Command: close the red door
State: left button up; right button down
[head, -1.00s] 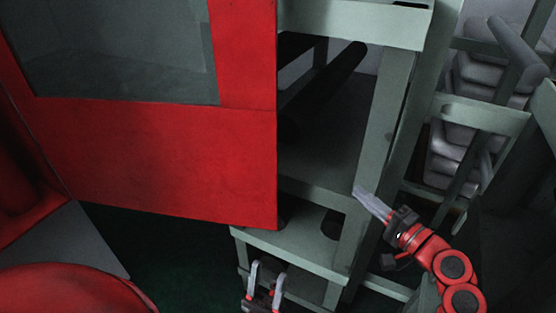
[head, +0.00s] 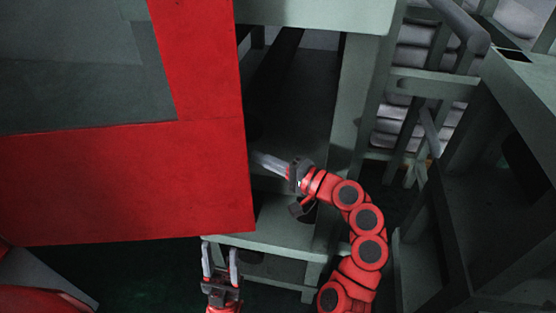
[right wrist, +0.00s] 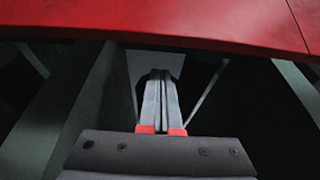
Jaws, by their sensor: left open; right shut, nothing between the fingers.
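The red door (head: 125,180) with a dark glass pane stands open, filling the left of the head view. Its right edge overlaps the grey-green frame (head: 365,75). My right gripper (head: 256,159) is shut and empty, its fingertips close to the door's right edge; I cannot tell if they touch. In the right wrist view the shut fingers (right wrist: 160,90) point toward the red door (right wrist: 160,22), which spans the top. My left gripper (head: 219,262) is open and empty, below the door's lower edge, pointing up.
A grey-green ledge (head: 275,235) lies below the opening, behind the left gripper. Grey-green frame structures (head: 460,215) stand on the right. Stacked grey rolls (head: 412,58) show at the upper right. The floor below the door is dark green.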

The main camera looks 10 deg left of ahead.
jog(key=s+p, duration=0.2)
jog(key=s, duration=0.1)
jog(key=shift+a, duration=0.35)
dwell(0.3)
